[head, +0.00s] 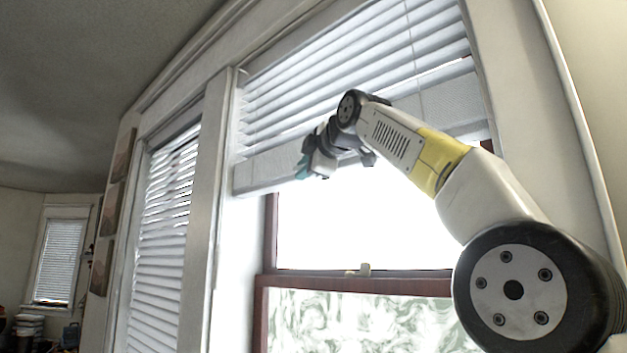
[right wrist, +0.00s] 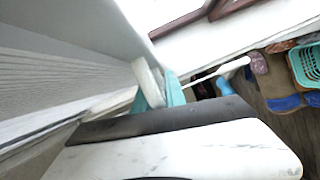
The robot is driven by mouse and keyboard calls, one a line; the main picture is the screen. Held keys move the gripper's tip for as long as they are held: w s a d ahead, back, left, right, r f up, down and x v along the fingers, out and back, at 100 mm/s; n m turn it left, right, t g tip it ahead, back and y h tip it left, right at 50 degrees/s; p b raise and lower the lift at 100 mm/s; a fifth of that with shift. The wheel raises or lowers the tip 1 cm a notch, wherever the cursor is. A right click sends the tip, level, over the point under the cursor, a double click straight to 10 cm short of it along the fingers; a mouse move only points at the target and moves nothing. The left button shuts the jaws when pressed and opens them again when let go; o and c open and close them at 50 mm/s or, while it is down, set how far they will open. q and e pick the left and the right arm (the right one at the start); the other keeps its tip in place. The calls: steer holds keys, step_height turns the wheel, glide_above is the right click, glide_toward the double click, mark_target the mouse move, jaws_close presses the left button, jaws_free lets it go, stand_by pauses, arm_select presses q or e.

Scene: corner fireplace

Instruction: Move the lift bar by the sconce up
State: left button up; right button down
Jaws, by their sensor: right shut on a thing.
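The lift bar (head: 262,178) is the pale bottom rail of the raised white blind on the larger window in the head view. My right gripper (head: 304,166), with teal fingertips, is at this bar, left of its middle, and is shut on it. In the right wrist view the teal fingertips (right wrist: 172,92) meet a pale edge beside the blind (right wrist: 60,72). The exact contact is partly hidden by the gripper. My left gripper is not in view. I cannot make out a sconce clearly in either view.
The window's red-brown sash (head: 350,283) and bright glass lie below the bar. A second blind (head: 165,230) hangs lower on the window to the left. In the right wrist view a teal basket (right wrist: 306,64) stands on the floor far below.

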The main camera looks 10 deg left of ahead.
steer(key=c, duration=1.5)
jaws_free()
steer(key=shift+a, duration=0.15)
steer(key=v, duration=0.7)
steer(key=shift+s+d, duration=0.25)
steer(key=shift+d, duration=0.05)
steer(key=shift+s, duration=0.1)
